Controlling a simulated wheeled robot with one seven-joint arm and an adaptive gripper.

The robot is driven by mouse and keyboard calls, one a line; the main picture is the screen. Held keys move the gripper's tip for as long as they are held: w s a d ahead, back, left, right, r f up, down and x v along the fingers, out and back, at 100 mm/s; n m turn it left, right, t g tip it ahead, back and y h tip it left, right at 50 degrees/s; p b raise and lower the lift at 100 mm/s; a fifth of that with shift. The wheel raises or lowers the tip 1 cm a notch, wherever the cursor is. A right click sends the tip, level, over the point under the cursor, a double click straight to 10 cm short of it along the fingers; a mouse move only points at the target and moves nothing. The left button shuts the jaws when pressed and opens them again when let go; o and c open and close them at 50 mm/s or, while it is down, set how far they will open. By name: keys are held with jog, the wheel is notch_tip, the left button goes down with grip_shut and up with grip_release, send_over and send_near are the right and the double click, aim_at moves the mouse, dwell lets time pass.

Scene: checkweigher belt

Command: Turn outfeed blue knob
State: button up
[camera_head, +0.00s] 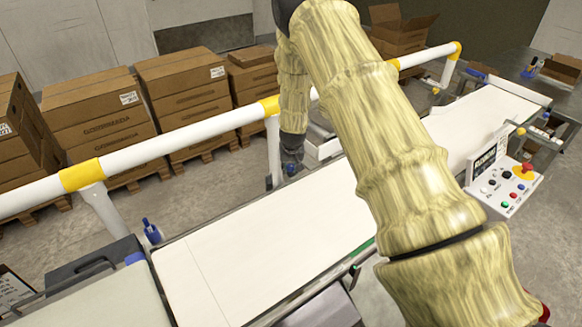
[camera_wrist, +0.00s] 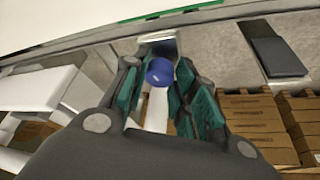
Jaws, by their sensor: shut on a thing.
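A blue knob (camera_wrist: 159,71) with a pale mark on its face sits between my fingers in the wrist view. My gripper (camera_wrist: 158,66) is shut on this knob, with green-lined fingers at its sides; the exact contact is partly hidden. Another blue knob (camera_head: 152,231) stands near the belt's left end. I cannot tell the knob's turned angle.
A white guard rail with yellow joints (camera_head: 225,117) runs behind my gripper. Stacked cartons (camera_head: 95,110) stand on pallets beyond it. A control box (camera_head: 505,185) with a red stop button is on the right. My arm hides the belt's middle.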

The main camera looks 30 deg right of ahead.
jog(key=shift+w+a+m+h, duration=0.15)
jog(key=shift+m+h, duration=0.25)
jog(key=shift+m, duration=0.8)
jog(key=shift+r+m+g, duration=0.1)
jog(key=shift+m+g, duration=0.2)
jog(key=o, duration=1)
jog(key=v, duration=1.1)
jog(key=shift+a+r, duration=0.1)
jog(key=shift+r, duration=0.25)
